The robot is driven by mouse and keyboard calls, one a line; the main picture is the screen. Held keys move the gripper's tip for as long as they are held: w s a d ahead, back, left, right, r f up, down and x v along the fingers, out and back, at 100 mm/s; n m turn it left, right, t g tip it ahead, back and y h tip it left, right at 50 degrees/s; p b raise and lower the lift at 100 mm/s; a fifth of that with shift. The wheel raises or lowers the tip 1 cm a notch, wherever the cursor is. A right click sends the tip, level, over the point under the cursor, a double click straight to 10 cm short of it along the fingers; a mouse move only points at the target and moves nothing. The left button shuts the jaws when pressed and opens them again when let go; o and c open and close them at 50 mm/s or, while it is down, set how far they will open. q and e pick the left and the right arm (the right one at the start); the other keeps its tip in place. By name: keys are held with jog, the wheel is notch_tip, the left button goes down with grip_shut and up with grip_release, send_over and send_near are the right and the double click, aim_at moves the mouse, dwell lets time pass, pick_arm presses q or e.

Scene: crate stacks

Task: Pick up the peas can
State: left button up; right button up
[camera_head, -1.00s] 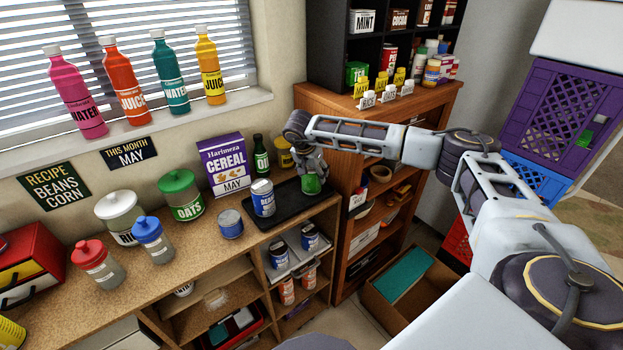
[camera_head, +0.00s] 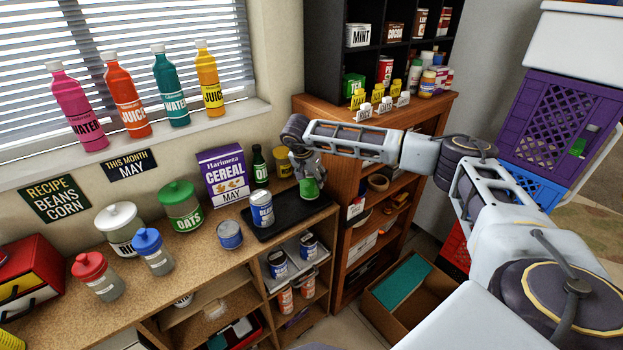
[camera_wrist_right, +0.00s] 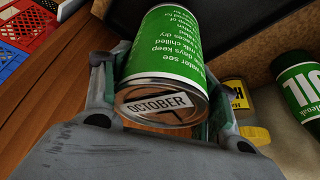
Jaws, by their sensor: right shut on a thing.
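A green can (camera_head: 309,188) with a silver end is held in my right gripper (camera_head: 307,170), over the far right part of the black tray (camera_head: 318,206). In the right wrist view, the can (camera_wrist_right: 172,45) sits between both fingers, its metal end marked OCTOBER facing the camera. Its label has small white text; no product name shows. The right gripper (camera_wrist_right: 160,105) is shut on it. I cannot tell whether the can's bottom clears the tray. My left gripper is not in view.
A blue can (camera_head: 262,209) stands on the tray, with another (camera_head: 230,235) left of it. A dark oil bottle (camera_head: 259,166), yellow can (camera_head: 283,162) and cereal box (camera_head: 223,175) stand behind. A brown shelf unit (camera_head: 325,150) is close on the right.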

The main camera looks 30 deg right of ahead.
jog(key=shift+r+p, duration=0.4)
jog(key=shift+r, duration=0.3)
jog(key=shift+s+d+f, duration=0.1)
jog(key=shift+s+d, duration=0.05)
jog(key=shift+s, duration=0.75)
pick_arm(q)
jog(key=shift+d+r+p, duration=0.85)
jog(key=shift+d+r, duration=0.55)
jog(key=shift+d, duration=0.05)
pick_arm(e)
jog(key=s+d, duration=0.1)
jog(key=s, duration=1.5)
jog(key=shift+d, duration=0.4)
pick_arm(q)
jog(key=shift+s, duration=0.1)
pick_arm(e)
jog(key=shift+s+f, duration=0.1)
